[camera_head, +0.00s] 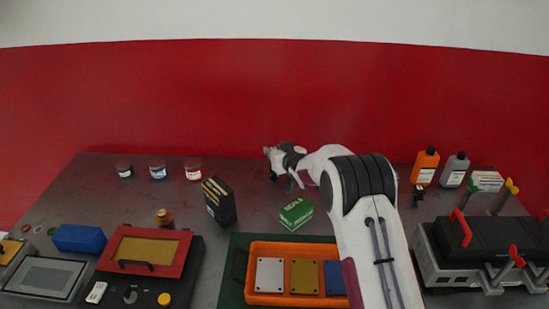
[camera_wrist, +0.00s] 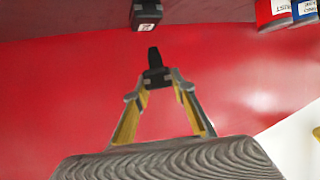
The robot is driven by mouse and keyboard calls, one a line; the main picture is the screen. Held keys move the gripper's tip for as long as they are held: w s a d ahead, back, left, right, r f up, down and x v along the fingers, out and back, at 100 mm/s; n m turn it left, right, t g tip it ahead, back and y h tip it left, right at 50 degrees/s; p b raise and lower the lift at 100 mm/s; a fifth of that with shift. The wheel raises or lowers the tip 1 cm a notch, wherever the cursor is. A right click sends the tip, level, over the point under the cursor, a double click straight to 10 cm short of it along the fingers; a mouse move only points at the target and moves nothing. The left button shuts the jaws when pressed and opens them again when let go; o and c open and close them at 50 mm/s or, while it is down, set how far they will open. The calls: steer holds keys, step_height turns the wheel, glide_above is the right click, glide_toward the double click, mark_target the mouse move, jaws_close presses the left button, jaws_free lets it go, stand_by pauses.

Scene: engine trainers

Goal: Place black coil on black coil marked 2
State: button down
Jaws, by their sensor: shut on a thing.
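My gripper (camera_wrist: 155,78) is shut on a small black coil (camera_wrist: 154,62) at its yellow fingertips in the wrist view. That view is upside down, with the table side at the top. A black block with a pale marked label (camera_wrist: 146,14) shows at its top edge, apart from the held coil; its mark is too small to read surely. In the head view my gripper (camera_head: 273,163) is at the back middle of the table, and the held coil cannot be told from its dark parts. A small dark piece with a pale label (camera_head: 418,195) stands right of my arm.
Several jars (camera_head: 193,171) stand at the back left. A tall black box (camera_head: 218,201) and a green box (camera_head: 296,213) are in front of my gripper. An orange tray (camera_head: 262,299) lies at the front. Bottles (camera_head: 425,167) and an engine block (camera_head: 485,252) are on the right.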

steer(key=shift+f, duration=1.35)
steer(key=shift+f, duration=0.15)
steer(key=c, duration=1.7)
jaws_free()
steer(key=shift+s, duration=0.15)
steer(key=v, duration=1.2)
steer(key=shift+r, duration=0.2)
steer(key=shift+a, duration=0.1)
